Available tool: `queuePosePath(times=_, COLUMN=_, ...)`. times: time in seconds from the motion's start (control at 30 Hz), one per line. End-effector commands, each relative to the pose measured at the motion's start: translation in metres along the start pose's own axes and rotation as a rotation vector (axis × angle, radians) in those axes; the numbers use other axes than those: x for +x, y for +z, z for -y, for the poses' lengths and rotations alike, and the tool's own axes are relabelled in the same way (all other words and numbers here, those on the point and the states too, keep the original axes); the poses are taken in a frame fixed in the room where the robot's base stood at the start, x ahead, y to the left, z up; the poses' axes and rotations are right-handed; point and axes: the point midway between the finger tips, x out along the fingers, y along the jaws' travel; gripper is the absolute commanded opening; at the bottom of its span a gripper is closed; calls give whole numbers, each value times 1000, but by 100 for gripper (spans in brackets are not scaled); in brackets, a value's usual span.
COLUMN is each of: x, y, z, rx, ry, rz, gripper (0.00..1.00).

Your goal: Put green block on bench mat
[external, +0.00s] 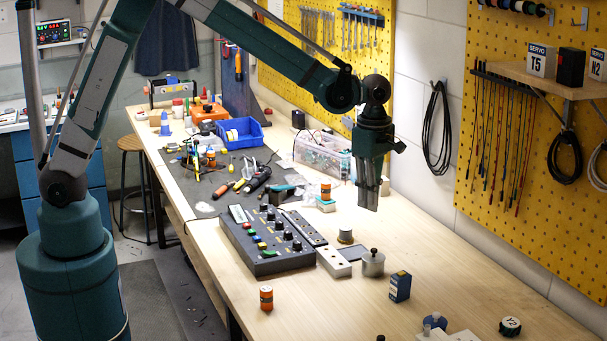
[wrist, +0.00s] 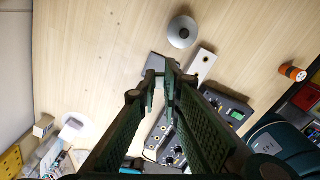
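My gripper (external: 368,205) hangs over the bench, pointing down, above and behind the knobbed metal weight. In the wrist view its two dark green fingers (wrist: 161,80) run close together toward their tips; whether the tips meet is unclear. No object shows clearly between them. The dark grey bench mat (external: 208,182) lies on the far left part of the bench, with tools and bins on it. I cannot pick out a green block for certain.
A control box (external: 268,262) with buttons and knobs, a white block (external: 333,262) and the metal weight (external: 373,264) stand below my gripper. A blue box (external: 400,287) and an orange cylinder (external: 266,298) stand nearer. A clear bin (external: 322,158) stands behind. Bare wood lies at right.

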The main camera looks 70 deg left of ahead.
Motion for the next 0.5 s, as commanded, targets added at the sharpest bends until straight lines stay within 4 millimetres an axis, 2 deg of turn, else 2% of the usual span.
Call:
queuePosePath(times=0.1, x=0, y=-26, z=-26, rx=-36, ry=0, rz=0, gripper=5)
queuePosePath(times=0.5, x=-1, y=-115, z=-100, rx=-147, ry=0, rz=0, gripper=5)
